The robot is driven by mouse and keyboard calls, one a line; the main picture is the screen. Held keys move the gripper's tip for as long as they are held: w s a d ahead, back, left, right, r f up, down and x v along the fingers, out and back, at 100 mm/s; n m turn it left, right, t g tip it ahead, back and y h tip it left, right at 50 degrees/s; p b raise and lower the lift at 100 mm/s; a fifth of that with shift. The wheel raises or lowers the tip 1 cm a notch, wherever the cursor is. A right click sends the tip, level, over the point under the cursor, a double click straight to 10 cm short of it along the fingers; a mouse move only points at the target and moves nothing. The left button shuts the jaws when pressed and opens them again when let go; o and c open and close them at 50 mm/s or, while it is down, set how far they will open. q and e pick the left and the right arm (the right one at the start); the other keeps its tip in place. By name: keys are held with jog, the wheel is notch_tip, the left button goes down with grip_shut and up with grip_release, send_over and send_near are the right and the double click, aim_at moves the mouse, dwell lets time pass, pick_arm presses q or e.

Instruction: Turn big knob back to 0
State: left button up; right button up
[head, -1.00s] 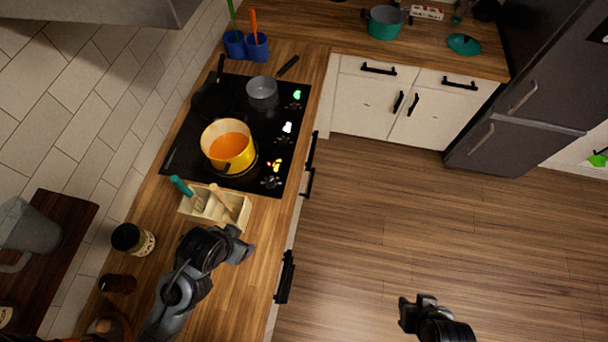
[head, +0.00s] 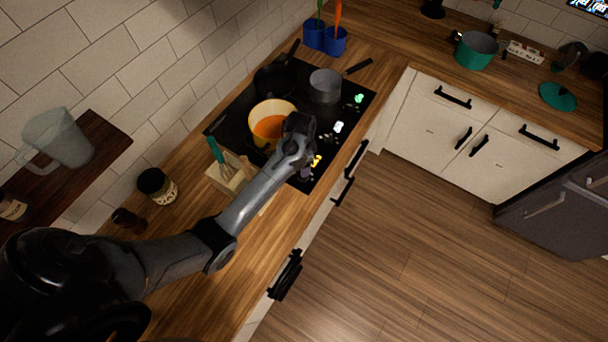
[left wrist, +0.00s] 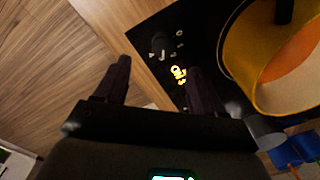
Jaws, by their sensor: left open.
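The big knob (left wrist: 160,46) is a dark round control on the black cooktop (left wrist: 205,35), with small pale marks beside it. In the left wrist view it lies just beyond and between my fingertips. My left gripper (left wrist: 160,66) is open and empty, its two dark fingers spread. A lit yellow display (left wrist: 178,73) glows close to the right finger. Contact with the knob cannot be told. My right gripper is out of view.
A yellow pot (head: 287,107) with orange contents stands close beside the gripper. A grey pot (head: 325,87) and a dark pan (head: 274,80) are behind it. Cabinet handles (head: 287,275) stick out along the counter front.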

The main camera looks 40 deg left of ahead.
pick_arm(q)
jog(key=f, duration=0.3)
jog(key=w+f, duration=0.1)
jog(key=f, duration=0.7)
jog(key=shift+w+a+b, duration=0.15)
jog(key=shift+w+b, duration=0.15)
jog(key=shift+b, duration=0.05)
jog(key=shift+c, duration=0.4)
jog(key=shift+r, duration=0.1)
jog(key=c, duration=1)
